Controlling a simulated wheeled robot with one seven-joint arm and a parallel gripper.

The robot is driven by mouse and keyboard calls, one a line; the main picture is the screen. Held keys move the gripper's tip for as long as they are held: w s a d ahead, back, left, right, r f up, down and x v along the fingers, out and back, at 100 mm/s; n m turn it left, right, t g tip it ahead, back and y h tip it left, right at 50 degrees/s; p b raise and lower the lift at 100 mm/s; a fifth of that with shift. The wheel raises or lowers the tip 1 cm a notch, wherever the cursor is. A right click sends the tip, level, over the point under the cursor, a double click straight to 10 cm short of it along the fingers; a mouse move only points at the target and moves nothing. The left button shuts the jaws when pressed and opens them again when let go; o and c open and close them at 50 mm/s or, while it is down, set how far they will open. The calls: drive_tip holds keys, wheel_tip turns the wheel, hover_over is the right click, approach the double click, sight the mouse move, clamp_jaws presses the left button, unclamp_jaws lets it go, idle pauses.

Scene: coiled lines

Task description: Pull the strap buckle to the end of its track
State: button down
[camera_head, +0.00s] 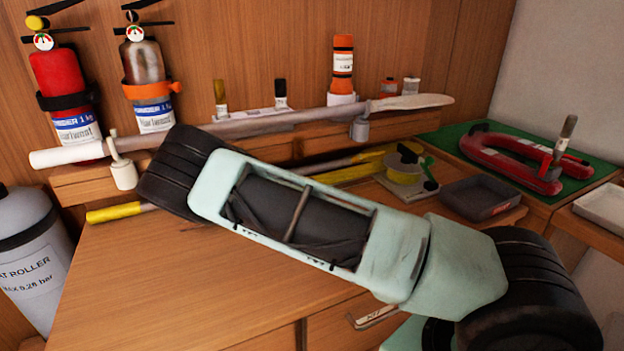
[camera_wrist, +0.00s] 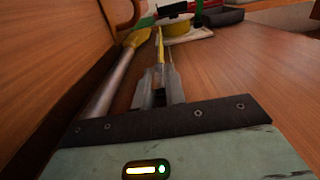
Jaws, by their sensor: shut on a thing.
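My gripper (camera_wrist: 158,78) is low over the wooden bench top, its fingers closed at the near end of a narrow yellow strap (camera_wrist: 160,46). The strap runs away from the fingertips to a yellow reel (camera_wrist: 178,26) on a pale board. In the head view the yellow strap (camera_head: 345,174) comes out from behind my arm and leads to the yellow reel (camera_head: 404,165). My arm hides the gripper there. The fingers hide the strap's gripped end, and I cannot make out a buckle shape or a track end.
A metal pole with a yellow end (camera_wrist: 112,85) lies close left of my gripper. A dark tray (camera_head: 482,197) stands right of the reel. Two fire extinguishers (camera_head: 62,92) (camera_head: 145,75) hang at the back left. The bench front (camera_head: 130,275) is clear.

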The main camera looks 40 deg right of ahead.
drive_tip(key=shift+v, duration=1.2)
drive_tip(key=c, duration=1.4)
unclamp_jaws()
drive_tip(key=shift+c, duration=0.2)
drive_tip(key=b+v, duration=0.3)
drive_tip(key=v, duration=1.2)
drive_tip(key=shift+w+a, duration=0.1)
drive_tip(key=shift+w, duration=0.05)
drive_tip(key=shift+b+v, duration=0.35)
drive_tip(key=shift+v, duration=0.7)
